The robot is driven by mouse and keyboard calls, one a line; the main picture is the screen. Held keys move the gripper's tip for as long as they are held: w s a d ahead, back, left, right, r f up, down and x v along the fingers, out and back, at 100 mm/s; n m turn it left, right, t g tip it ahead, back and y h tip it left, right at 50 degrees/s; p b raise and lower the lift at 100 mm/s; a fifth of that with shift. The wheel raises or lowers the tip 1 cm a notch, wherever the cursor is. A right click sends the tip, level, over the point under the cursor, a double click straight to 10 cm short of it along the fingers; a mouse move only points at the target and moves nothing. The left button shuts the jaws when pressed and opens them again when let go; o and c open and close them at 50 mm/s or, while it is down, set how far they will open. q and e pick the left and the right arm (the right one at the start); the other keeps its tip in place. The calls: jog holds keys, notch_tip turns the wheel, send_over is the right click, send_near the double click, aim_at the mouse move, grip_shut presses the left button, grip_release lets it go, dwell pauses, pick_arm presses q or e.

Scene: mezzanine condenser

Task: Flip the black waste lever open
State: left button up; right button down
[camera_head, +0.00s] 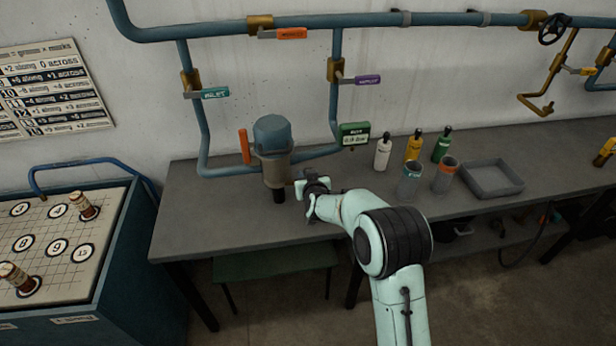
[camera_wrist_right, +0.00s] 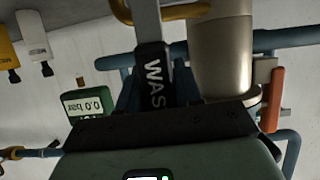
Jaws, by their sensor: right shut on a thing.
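The black waste lever (camera_wrist_right: 154,80) shows in the right wrist view with the white letters "WAS" on it and a grey metal arm above it. My right gripper (camera_wrist_right: 156,92) is shut on this lever, with a finger on each side. In the head view my right gripper (camera_head: 308,186) is just right of the vessel's lower end, above the bench, and hides the lever. The vessel (camera_head: 274,155) has a blue cap and a beige body; its body also shows in the wrist view (camera_wrist_right: 221,55). My left gripper is not in view.
An orange handle (camera_head: 244,146) stands left of the vessel, and a green gauge (camera_head: 355,134) is to its right. Blue pipes (camera_head: 205,140) run behind. Bottles (camera_head: 383,152), cups (camera_head: 410,180) and a grey tray (camera_head: 492,179) stand further right. The bench's left end (camera_head: 195,220) is clear.

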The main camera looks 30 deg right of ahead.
jog(key=c, duration=0.8)
grip_release()
jog(key=shift+a, duration=0.1)
jog(key=shift+c, duration=0.2)
jog(key=v, duration=1.3)
jog(key=shift+s, duration=0.2)
jog(key=shift+a, duration=0.1)
